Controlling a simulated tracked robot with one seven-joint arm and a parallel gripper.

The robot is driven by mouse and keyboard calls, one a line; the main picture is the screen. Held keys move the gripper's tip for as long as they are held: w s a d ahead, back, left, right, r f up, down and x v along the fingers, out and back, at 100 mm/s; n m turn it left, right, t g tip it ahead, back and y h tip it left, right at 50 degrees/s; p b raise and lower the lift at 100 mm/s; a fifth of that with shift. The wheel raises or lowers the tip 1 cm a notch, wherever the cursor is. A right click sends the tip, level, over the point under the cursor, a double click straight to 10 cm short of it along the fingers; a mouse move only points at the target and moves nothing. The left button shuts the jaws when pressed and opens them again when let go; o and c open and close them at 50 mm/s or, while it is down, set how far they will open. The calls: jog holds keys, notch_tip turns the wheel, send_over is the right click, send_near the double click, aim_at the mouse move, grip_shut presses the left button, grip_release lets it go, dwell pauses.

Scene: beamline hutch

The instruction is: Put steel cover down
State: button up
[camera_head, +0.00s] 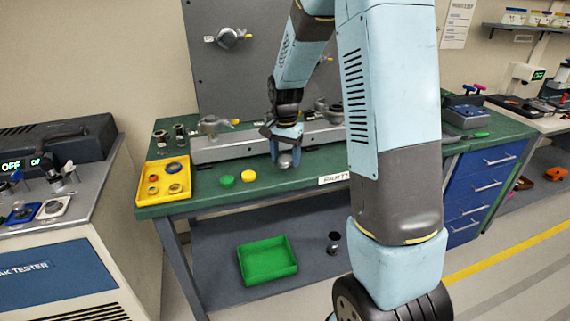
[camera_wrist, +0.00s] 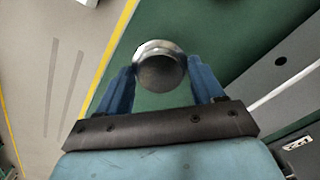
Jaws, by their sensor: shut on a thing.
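The steel cover (camera_wrist: 160,68) is a round grey metal piece with a bright rim, held between the two blue fingers of my gripper (camera_wrist: 160,85) in the wrist view. In the head view my gripper (camera_head: 288,150) is over the green bench top, and the steel cover (camera_head: 286,160) shows at its fingertips. I cannot tell whether the cover touches the bench.
A yellow tray (camera_head: 148,197) with rings stands at the bench's left end. A green cap (camera_head: 227,181) and a yellow cap (camera_head: 248,176) lie left of my gripper. A grey rail (camera_head: 235,145) runs behind. A green bin (camera_head: 267,262) is on the lower shelf.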

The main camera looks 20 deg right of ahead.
aim_at(285, 158)
jog(key=shift+f, duration=1.55)
jog(key=shift+f, duration=0.1)
jog(key=o, duration=1.1)
